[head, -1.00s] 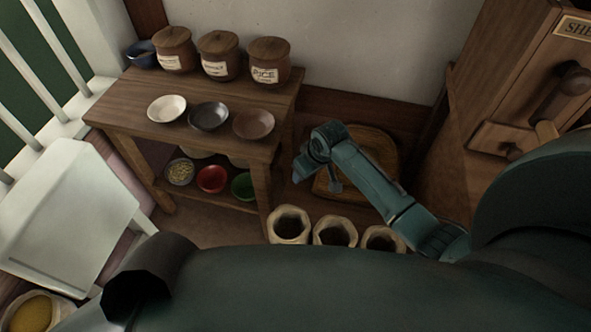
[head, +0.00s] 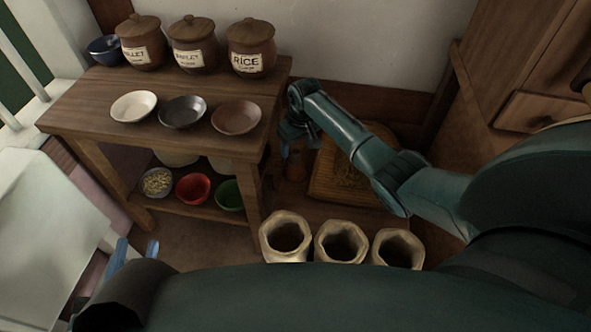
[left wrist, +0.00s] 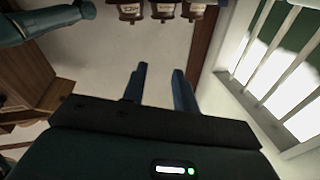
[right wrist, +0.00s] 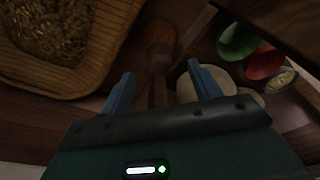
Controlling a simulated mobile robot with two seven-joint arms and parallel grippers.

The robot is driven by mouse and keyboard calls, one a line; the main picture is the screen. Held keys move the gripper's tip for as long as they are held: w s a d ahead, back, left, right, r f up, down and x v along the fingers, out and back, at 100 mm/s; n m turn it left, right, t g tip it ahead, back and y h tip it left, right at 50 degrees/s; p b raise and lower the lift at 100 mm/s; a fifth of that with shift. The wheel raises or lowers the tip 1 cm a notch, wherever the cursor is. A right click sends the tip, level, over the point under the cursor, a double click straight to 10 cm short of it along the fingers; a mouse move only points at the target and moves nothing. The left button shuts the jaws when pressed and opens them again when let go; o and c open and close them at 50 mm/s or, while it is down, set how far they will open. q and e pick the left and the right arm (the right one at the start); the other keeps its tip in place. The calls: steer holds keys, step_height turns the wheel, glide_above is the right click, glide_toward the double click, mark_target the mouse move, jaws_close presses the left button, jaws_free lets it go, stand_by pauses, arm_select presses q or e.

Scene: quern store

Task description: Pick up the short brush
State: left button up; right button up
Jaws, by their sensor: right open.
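A small brown object, which looks like the short brush, shows in the right wrist view (right wrist: 160,42), with a narrow handle-like part running down between my fingers. It shows in the head view as a brown shape (head: 295,168) low beside the shelf table, just below my right gripper. My right gripper (head: 298,148) points down over it; in the right wrist view its fingers (right wrist: 160,72) are open on either side, with no visible contact. My left gripper (head: 132,257) is open and empty at lower left; its spread fingers show in the left wrist view (left wrist: 161,72).
The wooden shelf table (head: 85,105) stands left of my right gripper, with bowls and lidded jars on top and more bowls below. A woven tray (head: 325,185) lies to the right. Several sacks, including one nearest the table (head: 268,240), stand in front. A wooden cabinet (head: 500,70) is at right.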

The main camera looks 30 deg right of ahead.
mark_target(296, 152)
steer(key=f+b, duration=0.3)
steer(key=f, duration=0.1)
steer(key=shift+w+f, duration=0.1)
steer(key=shift+w, duration=0.15)
steer(key=shift+w+f, duration=0.15)
steer(key=shift+f, duration=0.3)
arm_select(q)
steer(key=shift+w+d+t+h, duration=0.1)
steer(key=shift+d+t+h, duration=0.3)
arm_select(e)
steer(key=c, duration=1.3)
steer(key=shift+c, duration=0.2)
